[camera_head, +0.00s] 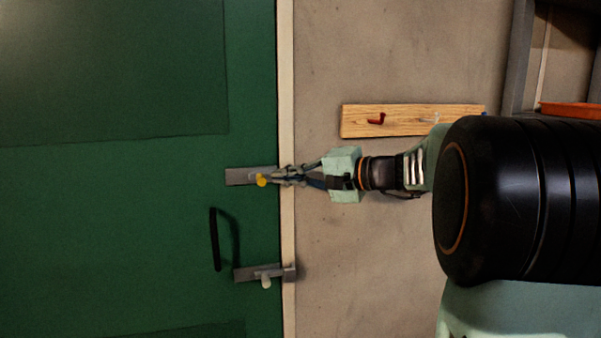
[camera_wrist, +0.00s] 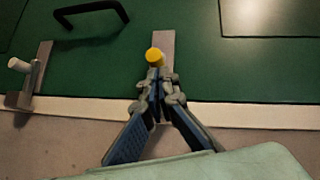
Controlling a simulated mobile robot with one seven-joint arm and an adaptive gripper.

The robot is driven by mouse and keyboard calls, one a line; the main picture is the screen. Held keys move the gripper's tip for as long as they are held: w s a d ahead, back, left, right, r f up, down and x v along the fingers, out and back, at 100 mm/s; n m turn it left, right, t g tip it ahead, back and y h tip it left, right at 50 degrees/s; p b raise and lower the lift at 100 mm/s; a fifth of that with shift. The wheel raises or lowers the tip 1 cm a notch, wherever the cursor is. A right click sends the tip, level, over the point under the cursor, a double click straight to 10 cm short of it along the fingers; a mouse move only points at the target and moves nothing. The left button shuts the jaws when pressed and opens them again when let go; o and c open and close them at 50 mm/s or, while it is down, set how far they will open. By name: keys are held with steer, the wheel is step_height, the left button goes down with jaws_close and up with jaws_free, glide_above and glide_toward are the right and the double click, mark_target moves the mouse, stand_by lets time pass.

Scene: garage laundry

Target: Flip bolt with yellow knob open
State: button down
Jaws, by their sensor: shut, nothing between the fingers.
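The bolt with the yellow knob (camera_head: 262,180) is on a grey plate (camera_head: 238,176) on the green door (camera_head: 120,220), near the door's edge. The yellow knob also shows in the wrist view (camera_wrist: 154,55), just beyond my fingertips. My gripper (camera_head: 286,174) reaches in from the right at the door's edge. In the wrist view, its fingertips (camera_wrist: 156,82) are together with nothing between them, right beside the knob. I cannot tell whether they touch it. The fingers hide part of the bolt and its catch on the frame side.
A second bolt with a pale knob (camera_head: 266,281) is lower on the door. A black handle (camera_head: 215,240) lies between the bolts, to their left. A wooden hook rail (camera_head: 410,120) is on the wall above my arm. The light door frame (camera_head: 287,80) runs beside the door.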

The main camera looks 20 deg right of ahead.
mark_target(264, 178)
steer(key=shift+w+a+f, duration=0.1)
steer(key=shift+w+a, duration=0.3)
steer(key=a+b, duration=0.2)
steer(key=a, duration=0.1)
steer(key=shift+a+f+b, duration=0.1)
steer(key=shift+a+b, duration=0.2)
steer(key=shift+s, duration=0.1)
stand_by(0.4)
